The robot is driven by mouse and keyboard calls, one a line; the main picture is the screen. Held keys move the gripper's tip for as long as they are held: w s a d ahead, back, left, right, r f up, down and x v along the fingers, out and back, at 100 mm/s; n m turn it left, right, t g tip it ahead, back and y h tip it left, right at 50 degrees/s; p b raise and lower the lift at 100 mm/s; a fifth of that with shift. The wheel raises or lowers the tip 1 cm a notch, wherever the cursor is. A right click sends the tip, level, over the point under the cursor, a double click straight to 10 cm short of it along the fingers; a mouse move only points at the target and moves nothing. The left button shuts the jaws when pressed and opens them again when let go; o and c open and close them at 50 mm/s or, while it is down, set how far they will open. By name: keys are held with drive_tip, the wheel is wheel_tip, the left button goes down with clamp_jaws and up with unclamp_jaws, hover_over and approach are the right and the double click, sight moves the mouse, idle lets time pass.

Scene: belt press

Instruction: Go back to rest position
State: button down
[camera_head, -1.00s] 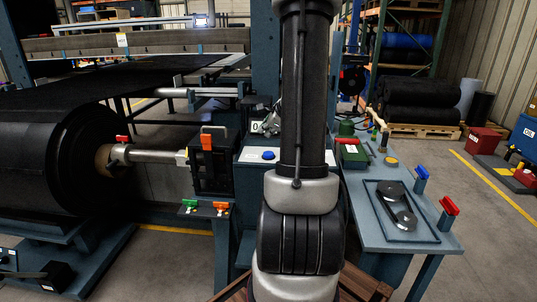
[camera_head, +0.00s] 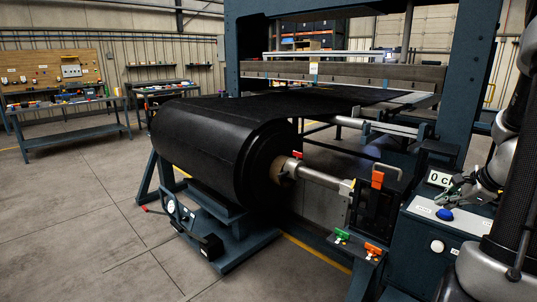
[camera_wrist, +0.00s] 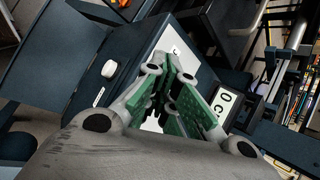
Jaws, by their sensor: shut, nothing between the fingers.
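My gripper (camera_head: 452,196) shows at the right of the head view, just over the control box (camera_head: 425,228), close to the blue button (camera_head: 445,214). In the wrist view its green-padded fingers (camera_wrist: 168,85) are together, with nothing held. I cannot tell whether the fingertips touch the box. The display (camera_head: 439,178) beside the gripper reads "0 C"; it also shows in the wrist view (camera_wrist: 223,104). My arm stands along the right edge, partly cut off.
A large black belt roll (camera_head: 215,148) on a blue stand fills the middle left, its shaft (camera_head: 322,178) pointing toward the box. The press frame (camera_head: 480,70) rises behind. Workbenches (camera_head: 70,115) stand at the far left. The floor (camera_head: 70,220) at the front left is clear.

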drive_tip(key=s+a+r+n+g, duration=0.1)
drive_tip(key=s+a+r+n, duration=0.6)
drive_tip(key=s+a+n, duration=0.2)
drive_tip(key=s+a+r+n+g+h, duration=0.1)
drive_tip(key=s+a+r+n+g, duration=0.1)
drive_tip(key=s+a+r+n, duration=0.4)
drive_tip(key=s+a+n, duration=0.3)
drive_tip(key=a+n, duration=0.3)
drive_tip(key=n, duration=0.2)
drive_tip(key=shift+a+r, duration=0.3)
drive_tip(key=shift+r, duration=0.1)
